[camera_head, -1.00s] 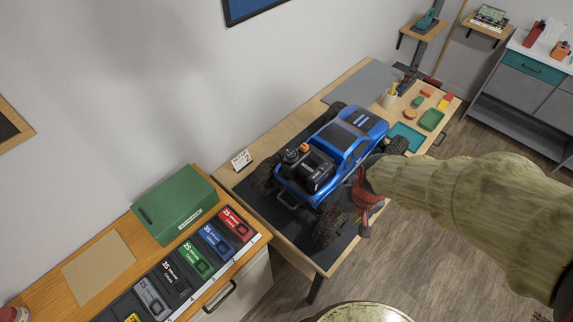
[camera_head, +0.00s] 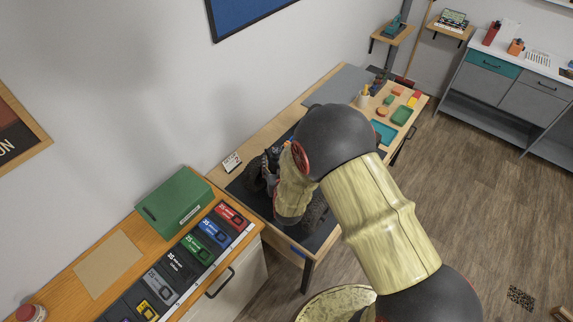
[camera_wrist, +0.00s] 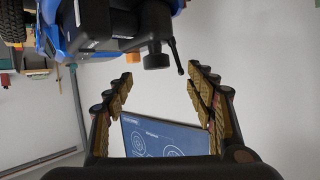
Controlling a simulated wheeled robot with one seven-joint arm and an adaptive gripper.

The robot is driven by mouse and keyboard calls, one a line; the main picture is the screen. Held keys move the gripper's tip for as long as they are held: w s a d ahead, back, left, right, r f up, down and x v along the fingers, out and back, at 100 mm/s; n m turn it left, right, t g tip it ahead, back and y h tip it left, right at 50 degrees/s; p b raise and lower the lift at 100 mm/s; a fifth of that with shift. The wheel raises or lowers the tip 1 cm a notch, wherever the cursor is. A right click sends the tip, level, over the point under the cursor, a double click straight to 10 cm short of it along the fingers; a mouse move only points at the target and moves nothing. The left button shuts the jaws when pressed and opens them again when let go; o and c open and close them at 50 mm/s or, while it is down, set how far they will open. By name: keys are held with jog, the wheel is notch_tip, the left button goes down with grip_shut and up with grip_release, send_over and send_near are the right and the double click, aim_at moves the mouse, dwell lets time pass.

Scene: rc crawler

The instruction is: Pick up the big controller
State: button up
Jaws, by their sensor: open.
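In the wrist view the big controller (camera_wrist: 98,22) is a black box with a round black knob and a thin black stick, at the top centre against the blue truck (camera_wrist: 55,42). My gripper (camera_wrist: 161,88) is open and empty. Its two jaws stand apart on either side below the knob and do not visibly touch the controller. The gripper there is mostly hidden behind my arm.
The wooden workbench (camera_head: 312,240) holds the truck, with a teal tray (camera_head: 384,132) and small coloured pieces at its far end. A green box (camera_head: 174,207) and several coloured cases (camera_head: 213,232) stand on the near-left counter. The wall is close behind the bench.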

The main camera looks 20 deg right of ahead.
aim_at(277, 155)
jog(key=shift+d+p+x, duration=0.15)
jog(key=shift+p+x, duration=0.25)
jog(key=shift+x, duration=1.45)
jog(key=shift+d+p+x, duration=0.2)
jog(key=shift+p+x, duration=0.15)
jog(key=shift+x, duration=1.5)
jog(key=shift+s+f, duration=0.1)
jog(key=shift+f, duration=0.05)
jog(key=shift+c, duration=0.8)
grip_shut()
